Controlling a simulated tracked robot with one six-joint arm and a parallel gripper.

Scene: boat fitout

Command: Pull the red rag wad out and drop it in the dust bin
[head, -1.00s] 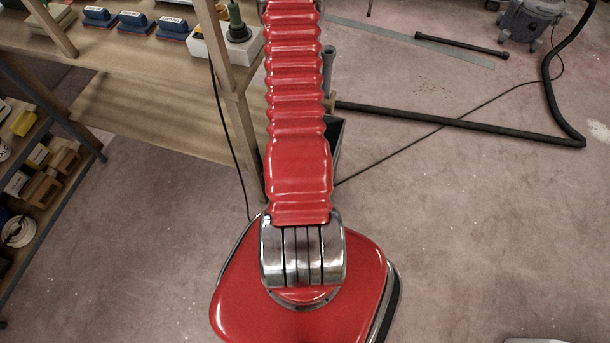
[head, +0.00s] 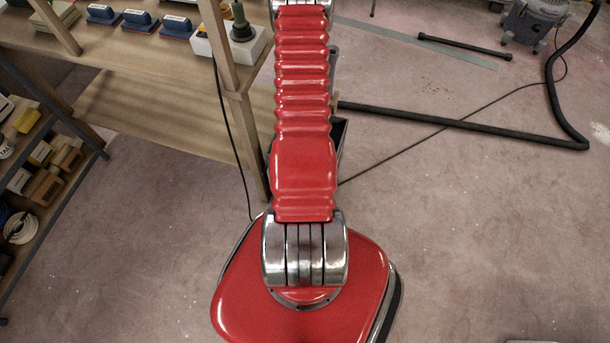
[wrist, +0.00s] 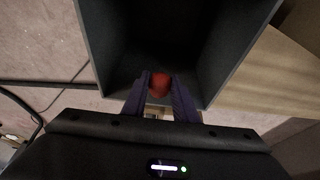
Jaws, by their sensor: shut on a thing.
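The red rag wad (wrist: 160,84) is a small red lump between the tips of my gripper (wrist: 160,92) in the wrist view. My gripper's two purple-grey fingers are shut on it. The dust bin (wrist: 102,52) is a dark grey open box. Its mouth fills the upper middle of the wrist view, and the wad shows in front of its dark inside. I cannot tell whether the wad is above the rim or below it. In the head view only a dark edge of the bin (head: 340,135) shows behind my arm, and my gripper is hidden.
A wooden bench (head: 150,55) with sanding blocks (head: 137,20) and a white holder (head: 245,45) stands at the upper left. A dark shelf rack (head: 50,165) is at the far left. A black hose (head: 450,122) and a vacuum (head: 530,22) lie right.

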